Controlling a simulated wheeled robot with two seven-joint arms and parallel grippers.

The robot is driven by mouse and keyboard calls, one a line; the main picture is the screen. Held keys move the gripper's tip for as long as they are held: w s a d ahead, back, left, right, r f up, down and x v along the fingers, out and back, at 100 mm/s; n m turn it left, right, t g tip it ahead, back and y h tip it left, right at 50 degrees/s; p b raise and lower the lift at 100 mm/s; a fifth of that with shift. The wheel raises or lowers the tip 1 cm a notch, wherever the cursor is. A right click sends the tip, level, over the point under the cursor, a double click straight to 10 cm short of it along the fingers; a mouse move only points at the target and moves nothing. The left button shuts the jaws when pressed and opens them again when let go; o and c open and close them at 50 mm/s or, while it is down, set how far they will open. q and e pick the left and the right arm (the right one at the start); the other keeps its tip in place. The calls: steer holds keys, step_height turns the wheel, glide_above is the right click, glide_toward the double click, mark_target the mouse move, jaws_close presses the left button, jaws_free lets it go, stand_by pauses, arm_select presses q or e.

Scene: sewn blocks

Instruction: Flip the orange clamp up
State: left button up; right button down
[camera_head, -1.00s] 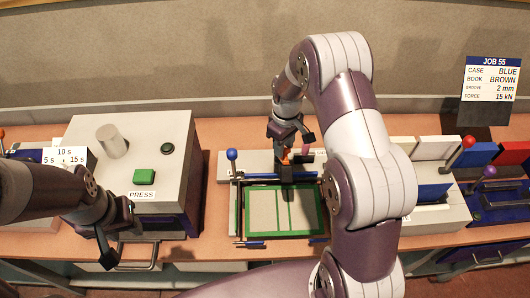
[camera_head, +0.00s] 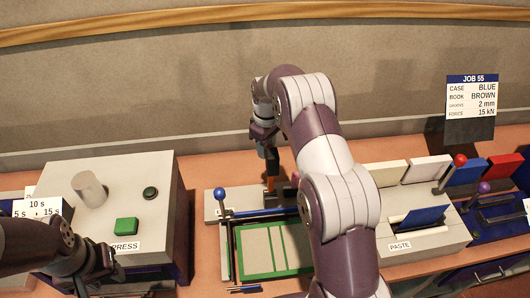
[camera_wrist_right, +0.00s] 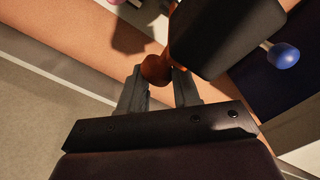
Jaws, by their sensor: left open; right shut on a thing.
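The orange clamp (camera_head: 271,184) stands at the back edge of the fixture, behind the green-edged board (camera_head: 262,250). My right gripper (camera_head: 268,150) is above it, fingers pointing down. In the right wrist view, the orange knob (camera_wrist_right: 156,68) of the clamp sits between the tips of the right gripper (camera_wrist_right: 160,82), which is shut on it. A wide black piece (camera_wrist_right: 225,35) lies beyond the knob and covers part of the orange lever. My left gripper (camera_head: 92,275) is open and empty in front of the press box. The clamp's lower part is partly hidden in the head view.
The grey press box (camera_head: 110,200) with a green button (camera_head: 125,226) stands left. A blue-knobbed lever (camera_head: 219,193) is at the fixture's left. The paste unit (camera_head: 440,238) and coloured covers (camera_head: 505,169) are right. My right arm hides the fixture's right side.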

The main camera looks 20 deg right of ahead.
arm_select(q)
steer(key=shift+s+a+f, duration=0.1)
steer(key=shift+s+f, duration=0.15)
steer(key=shift+s, duration=0.1)
arm_select(e)
steer(key=shift+d+f, duration=0.25)
steer(key=shift+f, duration=0.15)
steer(key=c, duration=0.9)
jaws_free()
steer(key=shift+o, duration=0.8)
steer(key=shift+w+d+f, duration=0.45)
steer(key=shift+w+d, duration=0.25)
steer(key=shift+w, duration=0.1)
arm_select(q)
steer(key=shift+w+d, duration=0.55)
arm_select(e)
steer(key=shift+s+a+r, duration=0.1)
steer(key=shift+a+r, duration=0.25)
steer(key=shift+r, duration=0.05)
arm_select(q)
steer(key=shift+a, duration=0.1)
